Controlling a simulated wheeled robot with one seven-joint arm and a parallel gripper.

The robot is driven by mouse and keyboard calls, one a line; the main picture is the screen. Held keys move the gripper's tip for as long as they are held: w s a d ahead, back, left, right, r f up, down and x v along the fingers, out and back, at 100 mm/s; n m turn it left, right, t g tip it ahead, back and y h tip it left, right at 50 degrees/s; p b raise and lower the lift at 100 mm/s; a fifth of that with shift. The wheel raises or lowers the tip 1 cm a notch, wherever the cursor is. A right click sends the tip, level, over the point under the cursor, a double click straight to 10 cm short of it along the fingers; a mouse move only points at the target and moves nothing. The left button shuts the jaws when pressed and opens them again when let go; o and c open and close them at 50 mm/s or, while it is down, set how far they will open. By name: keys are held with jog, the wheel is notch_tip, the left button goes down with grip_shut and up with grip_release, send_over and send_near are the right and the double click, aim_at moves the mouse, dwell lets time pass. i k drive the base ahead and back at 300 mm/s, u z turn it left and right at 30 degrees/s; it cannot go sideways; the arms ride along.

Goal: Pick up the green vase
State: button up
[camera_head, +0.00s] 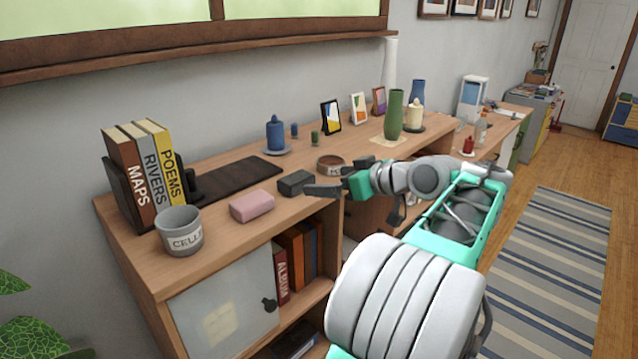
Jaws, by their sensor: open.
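The green vase (393,116) stands upright toward the far end of the wooden cabinet top, on a light mat. It is tall and plain, and most of its front is visible. My gripper (303,187) reaches in from the right over the front edge of the cabinet. Its dark fingers point left and nothing shows held between them. It is nearer to the camera and left of the vase, well apart from it.
Near the vase stand a cream candle (415,116), a blue vase (417,91) and picture frames (358,108). A brown round dish (331,164) lies just behind my gripper. A pink block (251,206), grey pot (180,230) and books (137,178) stand left. Striped rug (560,270) is right.

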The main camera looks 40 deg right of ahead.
aim_at(393, 125)
jog(key=z, duration=1.85)
